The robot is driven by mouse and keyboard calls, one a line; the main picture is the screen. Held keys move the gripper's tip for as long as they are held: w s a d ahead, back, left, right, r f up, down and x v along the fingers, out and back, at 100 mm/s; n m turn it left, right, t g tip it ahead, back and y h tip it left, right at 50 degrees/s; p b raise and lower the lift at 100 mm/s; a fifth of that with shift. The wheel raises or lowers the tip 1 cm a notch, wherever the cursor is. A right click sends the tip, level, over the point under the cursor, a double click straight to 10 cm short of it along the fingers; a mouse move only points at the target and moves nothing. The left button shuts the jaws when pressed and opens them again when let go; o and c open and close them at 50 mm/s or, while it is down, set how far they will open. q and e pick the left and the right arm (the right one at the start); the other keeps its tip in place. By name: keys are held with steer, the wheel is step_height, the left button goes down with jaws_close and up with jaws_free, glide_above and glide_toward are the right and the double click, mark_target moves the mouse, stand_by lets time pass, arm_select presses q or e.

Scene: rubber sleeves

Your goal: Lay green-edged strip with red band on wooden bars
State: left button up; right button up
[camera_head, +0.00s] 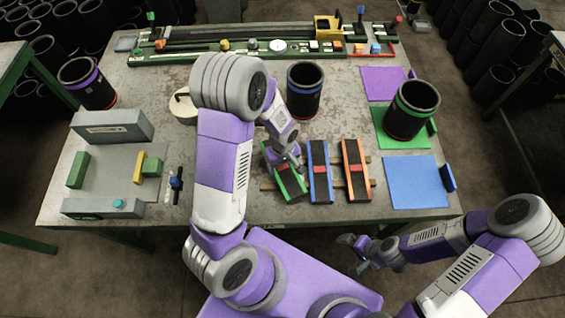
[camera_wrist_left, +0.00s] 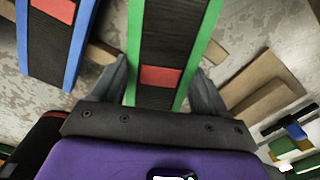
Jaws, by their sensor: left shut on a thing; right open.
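The green-edged strip (camera_head: 292,186) with a red band lies tilted at the left end of the wooden bars (camera_head: 267,187), beside the other strips. It also shows in the left wrist view (camera_wrist_left: 185,40), with its red band (camera_wrist_left: 161,77) near my gripper. My left gripper (camera_head: 287,160) is shut on the green-edged strip, with one finger along each green edge in the wrist view. Whether the strip fully rests on the bars is hard to tell. My right gripper (camera_head: 352,251) is open and empty, off the table's front edge.
A blue-edged strip (camera_head: 320,180) and an orange-edged strip (camera_head: 355,178) lie on the bars to the right. Black sleeves stand on the table, one (camera_head: 410,112) on the green mat (camera_head: 395,141). A blue mat (camera_head: 413,184) is at right. A grey fixture (camera_head: 115,125) is at left.

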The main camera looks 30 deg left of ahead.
mark_target(282, 167)
arm_select(q)
steer(key=shift+f+b, duration=0.3)
steer(key=shift+f, duration=0.5)
steer(key=shift+f+b, duration=0.6)
steer(key=shift+f, duration=0.05)
steer(key=o, duration=1.2)
steer(key=shift+r, duration=0.1)
step_height(282, 167, up, 8)
steer(key=shift+f+p, duration=0.2)
steer(key=shift+p, duration=0.6)
steer(key=shift+f, duration=0.1)
